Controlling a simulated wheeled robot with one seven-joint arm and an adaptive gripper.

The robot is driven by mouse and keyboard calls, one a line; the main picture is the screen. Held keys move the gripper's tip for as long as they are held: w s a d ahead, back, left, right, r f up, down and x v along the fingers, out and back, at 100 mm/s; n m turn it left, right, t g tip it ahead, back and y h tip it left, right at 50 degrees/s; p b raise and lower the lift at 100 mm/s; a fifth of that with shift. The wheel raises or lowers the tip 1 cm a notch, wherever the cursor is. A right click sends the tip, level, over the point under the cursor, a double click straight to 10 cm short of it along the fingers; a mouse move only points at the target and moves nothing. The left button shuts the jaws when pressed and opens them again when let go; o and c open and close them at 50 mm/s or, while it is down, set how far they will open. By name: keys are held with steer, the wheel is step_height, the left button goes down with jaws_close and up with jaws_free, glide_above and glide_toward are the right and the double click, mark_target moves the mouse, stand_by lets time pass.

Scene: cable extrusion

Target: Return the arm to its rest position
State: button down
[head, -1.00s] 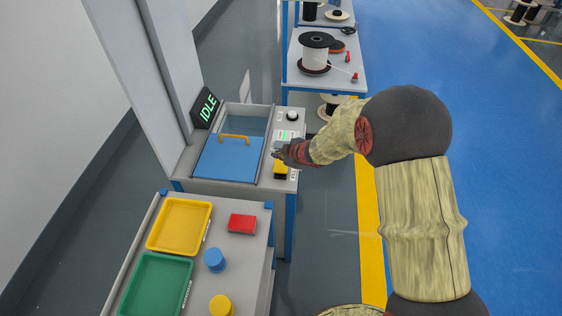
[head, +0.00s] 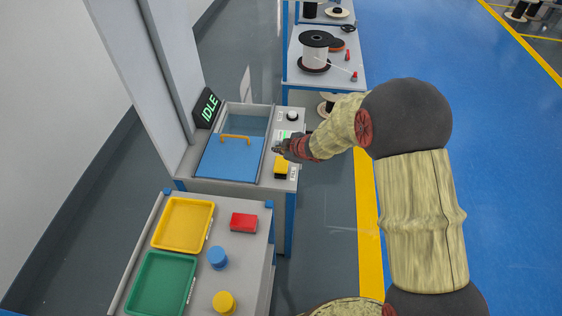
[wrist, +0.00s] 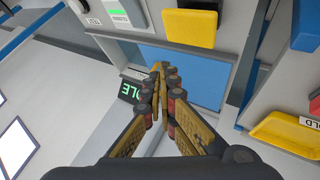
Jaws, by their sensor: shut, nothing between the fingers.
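My arm reaches in from the right in the head view, and my gripper (head: 280,148) is over the right side of the grey machine. The fingers are together and empty; in the wrist view my gripper (wrist: 161,72) shows its tips meeting. A yellow block-like part (head: 281,168) on the machine's control strip sits just below the gripper in the head view. It also shows in the wrist view (wrist: 190,27), apart from the fingertips. The machine's blue lid (head: 229,160) with an orange handle is left of the gripper. The display (head: 208,106) reads IDLE.
A front table holds a yellow tray (head: 184,224), a green tray (head: 160,284), a red block (head: 243,222), a blue cylinder (head: 217,257) and a yellow cylinder (head: 224,302). Behind stands a table with a cable spool (head: 315,55). Blue floor (head: 480,120) on the right is open.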

steer(key=s+d+f+m+g+h, duration=0.2)
steer(key=s+d+f+m+h, duration=0.25)
steer(key=d, duration=0.35)
steer(key=s+d+r+m+g+h, duration=0.2)
steer(key=s+d+r+m, duration=0.2)
steer(key=s+d+r, duration=0.45)
steer(key=s+a+r+m+y, duration=0.1)
steer(key=s+r+m, duration=0.2)
steer(key=s+r, duration=0.8)
steer(key=s+r+m+t+y, duration=0.1)
steer(key=s+r+m, duration=0.2)
steer(key=s+r, duration=0.8)
steer(key=s, duration=0.4)
steer(key=shift+s+a+m+t, duration=0.25)
steer(key=shift+a+m+t, duration=0.05)
steer(key=shift+a+m, duration=0.1)
